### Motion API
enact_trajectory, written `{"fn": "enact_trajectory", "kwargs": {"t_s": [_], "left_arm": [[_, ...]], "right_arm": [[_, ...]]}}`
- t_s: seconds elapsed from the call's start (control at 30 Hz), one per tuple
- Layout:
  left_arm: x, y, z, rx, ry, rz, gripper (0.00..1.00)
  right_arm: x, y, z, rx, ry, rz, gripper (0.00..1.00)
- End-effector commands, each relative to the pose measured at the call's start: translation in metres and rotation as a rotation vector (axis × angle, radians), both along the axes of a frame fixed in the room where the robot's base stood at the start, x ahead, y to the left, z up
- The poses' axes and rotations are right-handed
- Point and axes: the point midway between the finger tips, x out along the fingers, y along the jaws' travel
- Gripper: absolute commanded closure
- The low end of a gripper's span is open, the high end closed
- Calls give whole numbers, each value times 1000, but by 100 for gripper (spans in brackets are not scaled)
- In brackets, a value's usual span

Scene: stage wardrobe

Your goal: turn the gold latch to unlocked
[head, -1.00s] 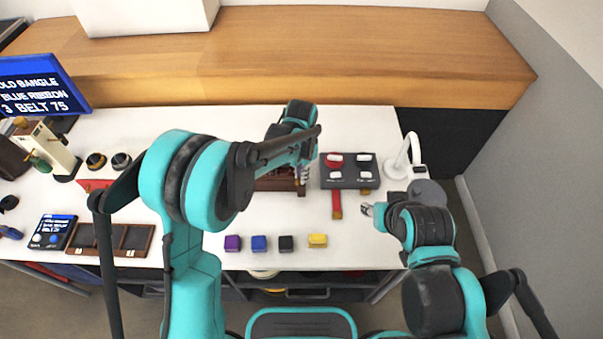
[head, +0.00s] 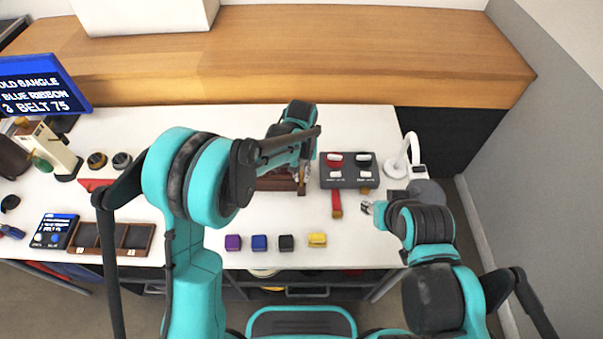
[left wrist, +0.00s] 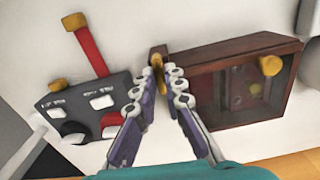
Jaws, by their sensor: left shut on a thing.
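The gold latch (left wrist: 157,55) is on the side of a dark brown wooden box (left wrist: 225,52) in the left wrist view. My left gripper (left wrist: 162,78) is shut on the latch, with one finger on each side of it. The fingers hide part of the latch. A second gold knob (left wrist: 270,65) is on the box's far part. In the head view the box (head: 272,184) is partly hidden by my left arm, and my left gripper (head: 300,174) is at its right end. My right gripper (head: 367,208) hangs over the table at the right, apart from the box; its jaws are too small to read.
A grey switch panel (head: 347,183) with red and white buttons stands right of the box, with a red strap (head: 336,203) in front of it. Several coloured blocks, including a yellow one (head: 317,240), line the front edge. A white lamp (head: 403,160) stands at the right.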

Motion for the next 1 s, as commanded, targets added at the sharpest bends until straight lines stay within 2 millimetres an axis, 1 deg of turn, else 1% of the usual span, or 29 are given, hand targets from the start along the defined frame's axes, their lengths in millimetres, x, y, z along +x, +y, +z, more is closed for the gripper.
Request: {"fn": "enact_trajectory", "kwargs": {"t_s": [0.2,0.7,0.73,0.77,0.8,1.0], "left_arm": [[1,0,0,0,-1,56,100],[1,0,0,0,-1,71,100],[1,0,0,0,-1,71,82],[1,0,0,0,-1,71,74],[1,0,0,0,-1,70,69],[0,0,0,0,-1,70,69]], "right_arm": [[0,0,0,0,0,0,60],[0,0,1,0,0,0,60],[0,0,0,0,0,0,60],[0,0,0,0,0,0,60],[0,0,0,0,0,0,60],[0,0,0,0,0,0,60]]}}
